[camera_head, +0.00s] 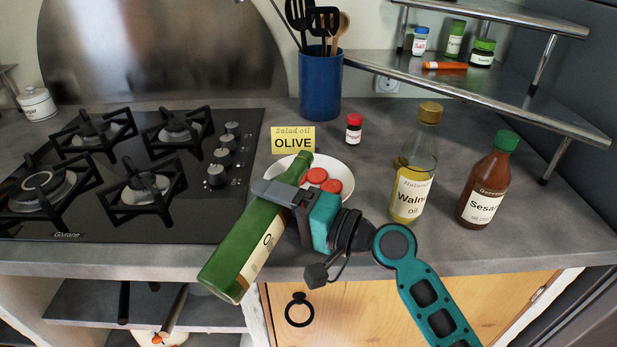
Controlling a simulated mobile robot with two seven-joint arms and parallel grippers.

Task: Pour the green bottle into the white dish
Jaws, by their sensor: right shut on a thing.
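The green bottle (243,247) is tilted, with its base toward the lower left and its neck toward the upper right. My right gripper (277,192) is shut around the upper part of the bottle. The bottle's mouth overlaps the white dish (342,173) in the picture; I cannot tell how high it is above it. No liquid stream can be seen. The dish holds several red slices (317,175) and is partly hidden by the bottle and gripper. My left gripper is not in view.
A yellow card reading "Salad oil OLIVE" (293,140) stands behind the dish. A walnut oil bottle (411,180), a sesame bottle (486,185) and a small red-capped jar (354,130) stand to the right. A blue utensil holder (321,85) is behind. The gas hob (120,215) fills the left.

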